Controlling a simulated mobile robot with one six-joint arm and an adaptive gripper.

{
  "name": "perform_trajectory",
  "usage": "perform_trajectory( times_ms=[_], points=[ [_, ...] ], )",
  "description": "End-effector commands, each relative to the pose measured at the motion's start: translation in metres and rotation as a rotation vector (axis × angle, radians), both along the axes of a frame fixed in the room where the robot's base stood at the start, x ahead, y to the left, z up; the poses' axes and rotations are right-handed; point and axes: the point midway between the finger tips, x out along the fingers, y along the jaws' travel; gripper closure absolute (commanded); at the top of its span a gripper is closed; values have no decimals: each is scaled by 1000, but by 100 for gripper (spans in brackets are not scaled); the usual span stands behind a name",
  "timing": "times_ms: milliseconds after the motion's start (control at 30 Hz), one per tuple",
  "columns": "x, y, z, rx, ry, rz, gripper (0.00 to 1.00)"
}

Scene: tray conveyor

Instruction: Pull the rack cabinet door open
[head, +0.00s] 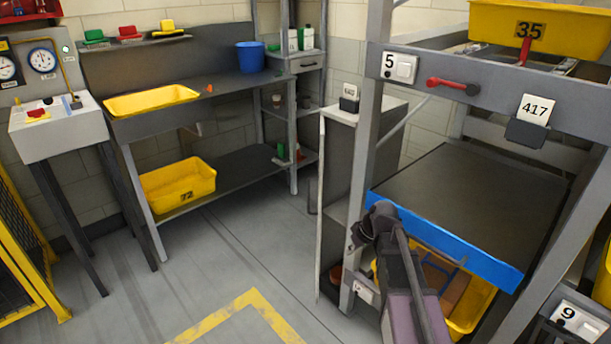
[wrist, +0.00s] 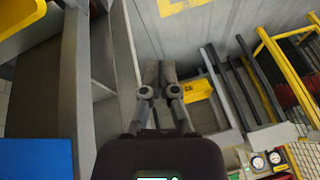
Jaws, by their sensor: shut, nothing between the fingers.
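The rack cabinet (head: 378,108) stands behind the left post of the rack. Its door (head: 320,215) shows nearly edge-on as a tall thin pale strip, with a slim dark handle (head: 312,192) on its left side. Shelf space shows to the right of the strip; I cannot tell whether the door is ajar. In the wrist view a grey upright panel (wrist: 124,45) stands just left of my gripper (wrist: 159,68). My gripper is shut and empty, beside that panel, with no clear contact.
The rack has a blue-edged shelf (head: 445,243), with a yellow bin (head: 470,310) below. A workbench (head: 225,92) stands at the back, with a yellow bin (head: 178,185) underneath. The grey floor (head: 235,255) left of the cabinet is clear.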

Motion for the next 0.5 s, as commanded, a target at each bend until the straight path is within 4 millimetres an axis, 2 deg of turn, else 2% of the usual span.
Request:
perform_trajectory(
  times_ms=[33,500],
  points=[
    [17,4,21,21,-30,35,100],
    [122,37,129,173,-359,320,100]
  ],
)
